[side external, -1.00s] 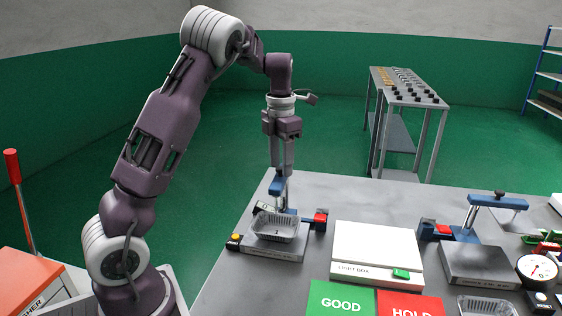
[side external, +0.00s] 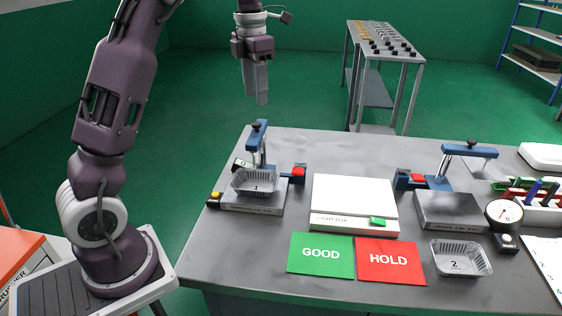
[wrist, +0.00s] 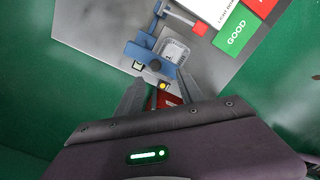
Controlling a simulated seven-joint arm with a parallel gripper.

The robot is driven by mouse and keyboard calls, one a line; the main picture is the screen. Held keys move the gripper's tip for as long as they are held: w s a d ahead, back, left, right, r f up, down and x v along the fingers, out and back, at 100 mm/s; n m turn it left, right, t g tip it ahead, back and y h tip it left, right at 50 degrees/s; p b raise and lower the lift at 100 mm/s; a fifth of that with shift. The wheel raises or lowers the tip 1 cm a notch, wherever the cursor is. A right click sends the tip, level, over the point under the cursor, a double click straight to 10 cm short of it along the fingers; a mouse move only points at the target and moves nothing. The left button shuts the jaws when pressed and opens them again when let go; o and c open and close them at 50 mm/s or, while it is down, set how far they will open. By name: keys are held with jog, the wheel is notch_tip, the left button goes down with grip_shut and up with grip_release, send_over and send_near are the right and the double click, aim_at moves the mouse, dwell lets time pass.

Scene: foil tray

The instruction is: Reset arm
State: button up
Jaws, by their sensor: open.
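My gripper (side external: 262,98) hangs in the air above the table's far left edge, pointing down. It is open and empty, and nothing touches it. In the wrist view my gripper (wrist: 160,92) shows two spread fingers with no object between them. A foil tray (side external: 255,182) sits on the left grey station (side external: 252,209), below and apart from my gripper. That foil tray also shows in the wrist view (wrist: 177,50). A second foil tray (side external: 461,262), marked 2, lies on the table at the front right.
A white light box (side external: 353,194) stands mid-table behind the green GOOD card (side external: 321,256) and the red HOLD card (side external: 391,262). A right station (side external: 450,211) has a blue arm and a dial gauge (side external: 505,214) beside it. The air around my gripper is clear.

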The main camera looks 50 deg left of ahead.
jog(key=s+d+r+m+t+h, duration=0.1)
jog(key=s+d+r+m, duration=0.2)
jog(key=s+d+m, duration=0.35)
jog(key=s+d+r+m+t, duration=0.2)
jog(key=s+d+r+m, duration=0.15)
jog(key=d+m, duration=0.5)
jog(key=s+d+f+m+t, duration=0.1)
jog(key=s+d+f+m, duration=0.2)
jog(key=s+m, duration=0.4)
jog(key=s+d+f+m+t+y, duration=0.1)
jog(key=s+d+f+m, duration=0.2)
jog(key=s+m, duration=0.4)
jog(key=m, duration=0.6)
jog(key=shift+s, duration=0.25)
